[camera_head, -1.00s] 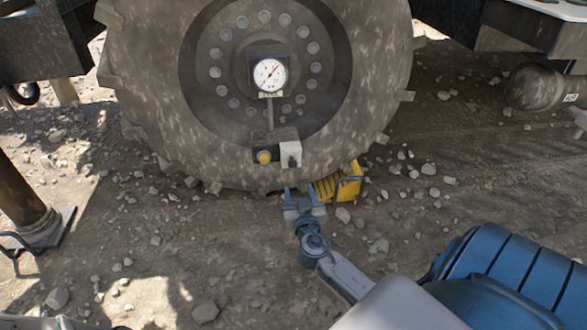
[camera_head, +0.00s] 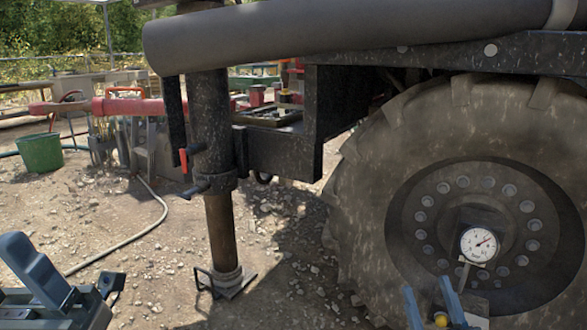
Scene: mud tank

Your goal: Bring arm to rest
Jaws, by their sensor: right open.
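My right gripper (camera_head: 432,300) shows at the bottom edge, right of centre, with its two blue fingers pointing up and apart. It is open, with nothing seen held between the fingers. It is in front of the lower part of the big wheel, below the dial gauge (camera_head: 479,244). The rest of the right arm is below the picture.
The large muddy tyre (camera_head: 370,190) fills the right side. A support leg (camera_head: 219,200) stands on a foot plate left of it. A hose (camera_head: 150,225) lies on the gravel, and a green bucket (camera_head: 40,152) stands far left. Open gravel lies between them.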

